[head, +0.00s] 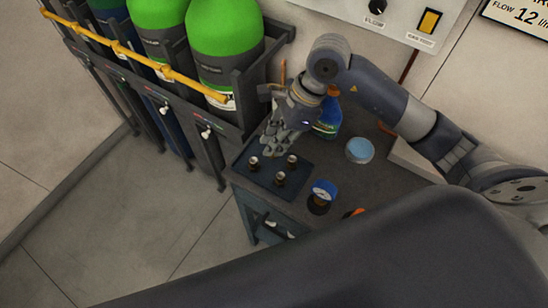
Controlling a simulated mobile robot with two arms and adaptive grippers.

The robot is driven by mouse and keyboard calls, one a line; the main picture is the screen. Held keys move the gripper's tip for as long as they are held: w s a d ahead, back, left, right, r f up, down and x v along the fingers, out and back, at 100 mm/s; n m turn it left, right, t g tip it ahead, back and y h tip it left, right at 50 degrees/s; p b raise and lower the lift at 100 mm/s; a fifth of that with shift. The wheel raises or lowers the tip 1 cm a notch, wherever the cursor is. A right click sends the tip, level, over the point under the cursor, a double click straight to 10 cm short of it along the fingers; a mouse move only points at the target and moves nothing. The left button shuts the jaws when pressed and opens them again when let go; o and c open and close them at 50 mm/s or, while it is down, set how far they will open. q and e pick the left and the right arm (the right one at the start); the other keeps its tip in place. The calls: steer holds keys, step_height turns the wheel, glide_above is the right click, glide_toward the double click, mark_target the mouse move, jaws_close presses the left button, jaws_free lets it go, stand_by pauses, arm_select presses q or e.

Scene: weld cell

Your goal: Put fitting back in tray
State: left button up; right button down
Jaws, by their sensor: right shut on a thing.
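My right gripper (272,146) is over the back left part of the dark tray (255,178), fingers pointing down. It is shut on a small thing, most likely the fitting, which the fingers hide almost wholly. I cannot tell whether that thing touches the tray. Three small dark fittings with pale tops stand upright in the tray: one at the left (253,163), one at the right (291,161) and one at the front (280,178). My left gripper is not in view.
A round light-blue tin (360,150) and a blue-rimmed gauge (322,193) are on the bench (340,172). Green-topped gas cylinders (222,32) stand in a rack at the left.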

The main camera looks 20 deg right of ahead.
step_height(320, 180, down, 2)
steer(key=shift+s+f, duration=0.1)
steer(key=shift+f, duration=0.15)
step_height(320, 180, down, 4)
steer(key=shift+r+p, duration=0.15)
steer(key=shift+p, duration=0.55)
steer(key=shift+f, duration=0.3)
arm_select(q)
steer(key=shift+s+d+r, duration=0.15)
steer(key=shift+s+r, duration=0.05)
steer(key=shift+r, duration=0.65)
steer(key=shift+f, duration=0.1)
arm_select(e)
steer(key=shift+f, duration=0.1)
steer(key=shift+f+b, duration=0.15)
steer(key=shift+b, duration=0.15)
steer(key=c, duration=1.8)
jaws_free()
